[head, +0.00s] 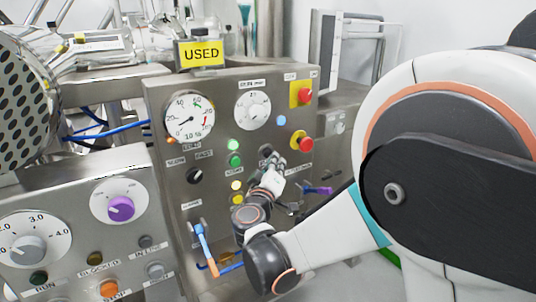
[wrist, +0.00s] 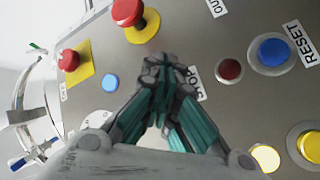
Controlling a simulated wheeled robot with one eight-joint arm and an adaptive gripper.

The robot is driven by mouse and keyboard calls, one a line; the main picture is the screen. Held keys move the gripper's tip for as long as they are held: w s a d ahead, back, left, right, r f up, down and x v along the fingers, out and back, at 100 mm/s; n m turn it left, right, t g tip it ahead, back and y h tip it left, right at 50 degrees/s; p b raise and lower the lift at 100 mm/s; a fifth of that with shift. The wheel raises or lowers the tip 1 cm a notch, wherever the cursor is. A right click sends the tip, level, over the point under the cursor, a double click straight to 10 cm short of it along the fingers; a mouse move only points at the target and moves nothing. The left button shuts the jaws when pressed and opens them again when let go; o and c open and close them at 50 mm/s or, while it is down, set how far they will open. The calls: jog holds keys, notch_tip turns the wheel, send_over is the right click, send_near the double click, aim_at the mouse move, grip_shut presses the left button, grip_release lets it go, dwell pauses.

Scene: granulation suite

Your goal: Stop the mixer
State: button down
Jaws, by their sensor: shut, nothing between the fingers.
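My gripper (head: 272,160) is at the front of the middle steel control panel (head: 225,100), on its right half. In the wrist view my gripper (wrist: 165,68) is shut and empty, its fingertips close to the panel face. A white label (wrist: 194,82) beside the fingertips, partly hidden, seems to read STOP. Any button at the fingertips is hidden, and I cannot tell whether they touch the panel. A small red button (wrist: 229,69) and a blue button (wrist: 273,52) by a RESET label are to the right of the fingers.
Two red mushroom buttons on yellow plates, upper (head: 303,94) and lower (head: 300,141), are near the gripper. A left panel (head: 125,160) has a purple knob (head: 120,208) and an orange button (head: 108,288) labelled STOP. A yellow USED sign (head: 201,53) stands on top.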

jog(key=shift+w, duration=0.1)
jog(key=shift+w+a, duration=0.25)
jog(key=shift+w+a, duration=0.25)
jog(key=shift+w, duration=0.1)
dwell(1.0)
jog(key=shift+s+d, duration=0.1)
jog(key=shift+s, duration=0.05)
jog(key=shift+s+d, duration=0.4)
jog(key=shift+s, duration=0.15)
dwell(0.4)
jog(key=s+d, duration=0.1)
jog(key=s, duration=0.1)
jog(key=s+d, duration=0.1)
jog(key=s, duration=0.1)
jog(key=shift+d+b, duration=0.35)
jog(key=shift+d, duration=0.05)
jog(key=shift+d, duration=0.1)
dwell(0.4)
